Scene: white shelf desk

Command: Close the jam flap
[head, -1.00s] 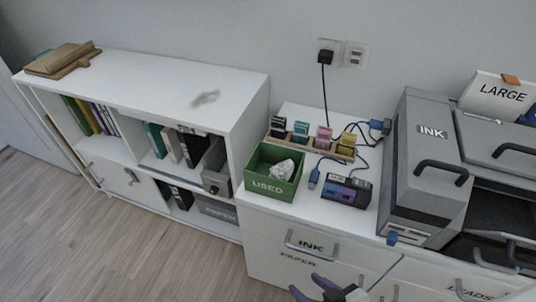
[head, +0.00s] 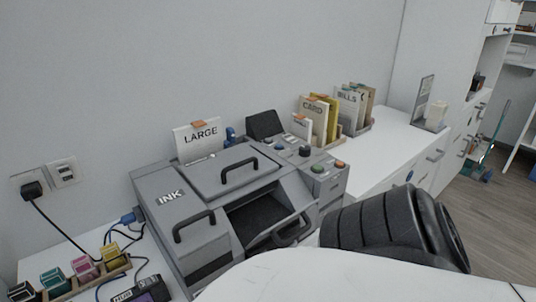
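The grey printer (head: 160,178) stands on the white desk in the head view. Its INK cover (head: 172,196) is at the left and looks shut. The top lid (head: 215,177) has a dark handle and lies flat. Below it a dark opening (head: 262,213) shows in the printer's front. A dark handle (head: 292,232) sits at the opening's lower edge, on what looks like a lowered flap. No jam label is readable. My white and black arm covers the front lower part. Neither gripper is in view.
A LARGE paper sheet (head: 200,139) stands behind the printer. Card folders (head: 314,116) and BILLS folders (head: 347,106) stand to its right. Ink bottles (head: 84,268) and a blue-plugged cable (head: 129,217) are at the left. The white counter (head: 395,140) farther right is mostly clear.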

